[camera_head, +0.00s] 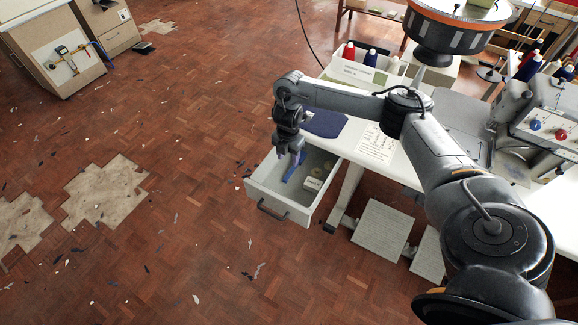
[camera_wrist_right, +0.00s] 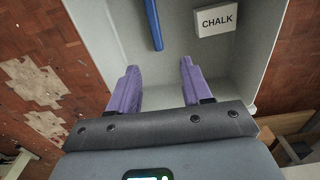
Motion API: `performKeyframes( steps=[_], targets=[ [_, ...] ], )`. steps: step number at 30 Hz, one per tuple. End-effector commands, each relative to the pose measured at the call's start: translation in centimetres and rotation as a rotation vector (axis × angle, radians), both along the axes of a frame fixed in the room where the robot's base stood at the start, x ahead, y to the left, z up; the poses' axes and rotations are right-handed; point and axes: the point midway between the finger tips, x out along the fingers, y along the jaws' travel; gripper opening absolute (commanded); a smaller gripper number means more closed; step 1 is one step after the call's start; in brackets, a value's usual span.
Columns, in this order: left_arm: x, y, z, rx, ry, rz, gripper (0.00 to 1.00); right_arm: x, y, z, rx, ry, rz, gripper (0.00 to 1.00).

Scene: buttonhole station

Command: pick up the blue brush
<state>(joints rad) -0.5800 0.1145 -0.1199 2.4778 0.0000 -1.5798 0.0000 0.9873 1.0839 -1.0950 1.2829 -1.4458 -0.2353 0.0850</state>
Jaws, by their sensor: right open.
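The blue brush (camera_wrist_right: 153,24) lies in the open drawer (camera_head: 268,192), seen in the wrist view as a blue bar running out of the top edge, so its far end is cut off. In the head view a strip of its blue (camera_head: 292,171) shows below my right gripper (camera_head: 297,157). In the wrist view the two purple fingers of my right gripper (camera_wrist_right: 159,67) are spread with nothing between them. The brush's near end lies just beyond the fingertips, roughly in line with the gap. My left gripper is not in view.
A white box marked CHALK (camera_wrist_right: 215,20) lies in the drawer, right of the brush in the wrist view. The drawer's walls stand around both. The white table (camera_head: 398,168) with a dark blue pad (camera_head: 325,124) is beside my right arm. Open floor lies left of the drawer.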

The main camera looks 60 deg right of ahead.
Motion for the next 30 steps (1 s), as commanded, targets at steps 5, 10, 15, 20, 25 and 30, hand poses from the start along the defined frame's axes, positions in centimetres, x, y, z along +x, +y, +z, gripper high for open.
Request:
performKeyframes(
  steps=[5, 10, 15, 20, 25, 30],
  targets=[
    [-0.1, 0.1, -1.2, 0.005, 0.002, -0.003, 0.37, 0.0, 0.0, -1.8, 0.001, 0.000, 0.000, 0.49],
    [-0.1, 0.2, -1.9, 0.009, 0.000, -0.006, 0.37, 0.0, 0.0, -4.1, 0.000, 0.002, -0.001, 0.49],
    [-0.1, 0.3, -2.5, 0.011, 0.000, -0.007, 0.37, 0.0, 0.1, -5.9, 0.001, 0.000, 0.000, 0.49],
    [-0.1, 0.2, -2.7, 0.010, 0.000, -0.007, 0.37, 0.0, 0.1, -6.6, 0.000, 0.000, 0.001, 0.49],
    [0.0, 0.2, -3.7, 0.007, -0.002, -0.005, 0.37, 0.2, 0.4, -8.3, 0.000, 0.000, 0.001, 0.49],
    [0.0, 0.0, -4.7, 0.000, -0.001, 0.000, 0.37, 0.2, 0.6, -10.6, 0.001, 0.000, -0.001, 0.49]
  ],
)
